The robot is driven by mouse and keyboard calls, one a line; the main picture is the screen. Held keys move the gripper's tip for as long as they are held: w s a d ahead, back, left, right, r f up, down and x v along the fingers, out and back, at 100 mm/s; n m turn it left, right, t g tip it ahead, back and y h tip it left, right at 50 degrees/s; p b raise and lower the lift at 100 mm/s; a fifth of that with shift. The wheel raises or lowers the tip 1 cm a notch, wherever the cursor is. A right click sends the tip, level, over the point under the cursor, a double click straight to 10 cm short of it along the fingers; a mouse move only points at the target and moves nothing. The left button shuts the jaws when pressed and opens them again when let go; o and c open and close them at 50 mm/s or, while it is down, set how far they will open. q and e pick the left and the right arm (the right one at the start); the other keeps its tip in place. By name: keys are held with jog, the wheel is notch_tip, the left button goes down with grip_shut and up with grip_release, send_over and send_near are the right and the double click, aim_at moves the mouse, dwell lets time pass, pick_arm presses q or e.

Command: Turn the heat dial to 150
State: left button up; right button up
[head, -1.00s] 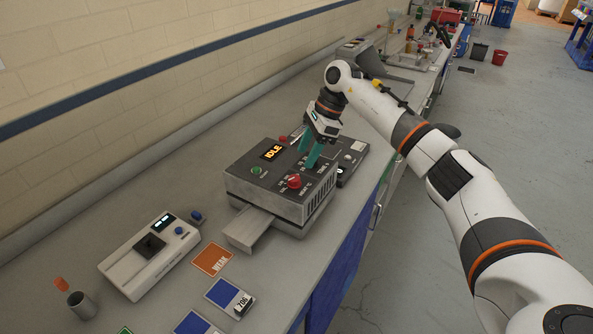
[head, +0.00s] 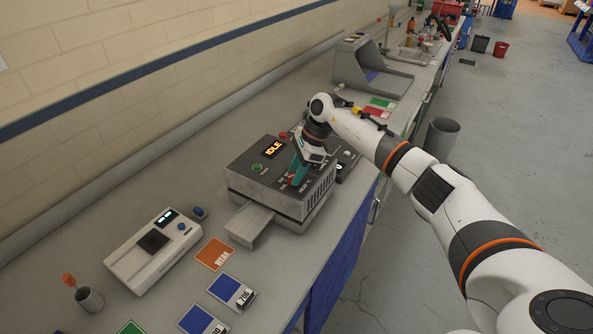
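The red heat dial (head: 292,181) is on the top near the front right and is mostly hidden by the fingers. My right gripper (head: 297,176) points down with its teal fingertips at the dial. I cannot tell whether the fingers are closed on it, and the dial's setting cannot be read. My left gripper is not in view.
A white instrument (head: 150,252) stands on the bench at the left, near a metal cup (head: 90,300). An orange card (head: 215,254) and blue cards lie in front of the dryer. A grey stand (head: 368,75) is farther back. A grey bin (head: 442,138) is on the floor.

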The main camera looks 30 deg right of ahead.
jog(key=shift+c, duration=1.2)
jog(key=m+t+b, duration=0.1)
jog(key=m, duration=0.1)
jog(key=m+t+b, duration=0.1)
jog(key=m, duration=0.2)
jog(key=shift+s+h, duration=0.15)
jog(key=shift+h, duration=0.15)
jog(key=m+b, duration=0.1)
jog(key=m, duration=0.1)
jog(key=m+t+h+b, duration=0.1)
jog(key=m, duration=0.1)
jog(key=shift+a+h, duration=0.15)
jog(key=shift+h, duration=0.15)
jog(key=m+h+b, duration=0.1)
jog(key=m, duration=0.2)
jog(key=m+h+b, duration=0.1)
jog(key=m+b, duration=0.1)
jog(key=shift+a+m+t, duration=0.2)
jog(key=shift+m+t, duration=0.1)
jog(key=shift+m, duration=0.1)
jog(key=shift+m+h+b, duration=0.5)
jog(key=shift+m+b, duration=0.4)
jog(key=shift+m, duration=0.5)
jog(key=shift+r, duration=0.1)
